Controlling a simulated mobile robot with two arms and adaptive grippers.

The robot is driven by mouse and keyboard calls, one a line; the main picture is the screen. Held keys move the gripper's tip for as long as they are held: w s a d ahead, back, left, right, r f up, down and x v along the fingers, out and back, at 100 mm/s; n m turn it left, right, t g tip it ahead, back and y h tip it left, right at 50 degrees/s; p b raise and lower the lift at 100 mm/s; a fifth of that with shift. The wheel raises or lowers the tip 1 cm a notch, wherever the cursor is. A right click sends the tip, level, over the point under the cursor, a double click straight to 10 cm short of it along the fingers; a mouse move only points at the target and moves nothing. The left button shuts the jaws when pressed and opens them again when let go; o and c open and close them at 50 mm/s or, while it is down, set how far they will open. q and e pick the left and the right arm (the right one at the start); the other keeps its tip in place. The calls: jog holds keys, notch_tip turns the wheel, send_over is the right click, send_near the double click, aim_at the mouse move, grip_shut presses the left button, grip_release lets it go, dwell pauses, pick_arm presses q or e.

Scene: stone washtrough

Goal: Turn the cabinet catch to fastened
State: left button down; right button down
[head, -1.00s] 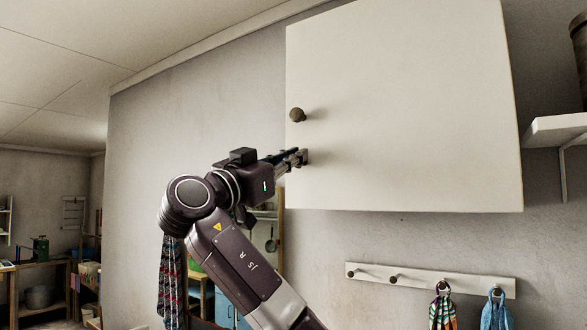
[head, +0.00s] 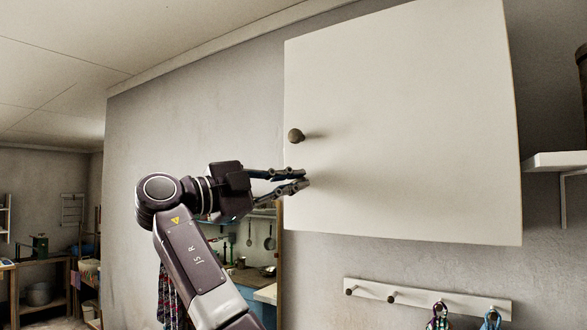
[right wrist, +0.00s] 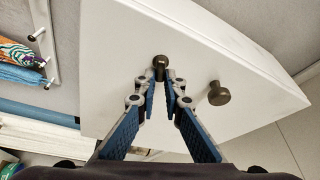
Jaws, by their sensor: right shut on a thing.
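The white cabinet (head: 400,120) hangs on the wall at the upper right of the head view. Its round dark knob (head: 296,135) sits near the left edge of the door and also shows in the right wrist view (right wrist: 218,94). My right gripper (head: 304,176) is at the door's left edge, below the knob. In the right wrist view its fingertips (right wrist: 161,78) close around the small dark catch (right wrist: 160,62). The fingers hide most of the catch in the head view, so its angle is hard to tell. My left gripper is not in view.
A peg rail (head: 415,296) with hanging cloths is on the wall below the cabinet. A white shelf (head: 555,162) juts out at the right. An opening or mirror below the arm shows a kitchen area. The wall left of the cabinet is bare.

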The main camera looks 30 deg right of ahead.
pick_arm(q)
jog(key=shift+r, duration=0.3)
pick_arm(e)
jog(key=shift+r+m+g+y, duration=0.15)
jog(key=shift+m+y, duration=0.25)
jog(key=shift+m, duration=0.75)
jog(key=shift+f+m+g+y, duration=0.15)
jog(key=shift+m+y, duration=0.25)
jog(key=shift+m, duration=0.75)
jog(key=shift+r, duration=0.1)
jog(key=c, duration=2)
grip_release()
jog(key=shift+c, duration=0.2)
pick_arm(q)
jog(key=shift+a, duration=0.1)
